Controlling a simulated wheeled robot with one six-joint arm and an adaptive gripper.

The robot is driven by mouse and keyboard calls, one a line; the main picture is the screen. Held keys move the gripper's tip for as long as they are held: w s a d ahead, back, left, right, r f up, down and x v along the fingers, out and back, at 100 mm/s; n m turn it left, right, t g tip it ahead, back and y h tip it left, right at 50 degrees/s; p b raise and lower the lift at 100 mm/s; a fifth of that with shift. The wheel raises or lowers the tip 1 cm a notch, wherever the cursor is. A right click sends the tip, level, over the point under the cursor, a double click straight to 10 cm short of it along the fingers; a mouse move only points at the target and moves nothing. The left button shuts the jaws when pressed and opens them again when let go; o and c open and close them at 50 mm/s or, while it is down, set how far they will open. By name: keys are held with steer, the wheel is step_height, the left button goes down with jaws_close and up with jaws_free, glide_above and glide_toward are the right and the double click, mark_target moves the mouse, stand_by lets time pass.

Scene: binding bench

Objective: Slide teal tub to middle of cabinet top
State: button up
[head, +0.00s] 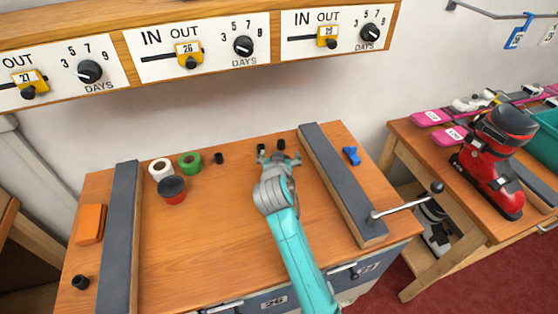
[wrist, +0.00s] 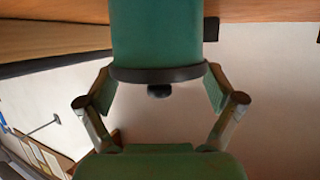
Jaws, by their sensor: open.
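The teal tub (wrist: 155,35) fills the upper middle of the wrist view, which is upside down. It has a dark rim and a black knob, and it stands upright on the wooden cabinet top. My gripper (wrist: 158,88) is open, with one finger on each side of the tub near its rim; I cannot tell whether they touch it. In the head view my gripper (head: 279,150) is near the back edge of the cabinet top (head: 215,240), right of its middle. My gripper and arm largely hide the tub there.
Grey rails (head: 120,235) (head: 340,180) flank the cabinet top; the right one has a metal lever (head: 410,203). A red dark-topped pot (head: 173,190), white roll (head: 160,169), green roll (head: 189,163) and black cylinder (head: 219,158) stand back left. The centre is clear left of my arm.

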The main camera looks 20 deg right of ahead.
steer(key=shift+w+d+f, duration=0.15)
steer(key=shift+w+f, duration=0.05)
steer(key=shift+w, duration=0.25)
steer(key=shift+f, duration=0.1)
steer(key=c, duration=1.5)
steer(key=shift+s, duration=0.1)
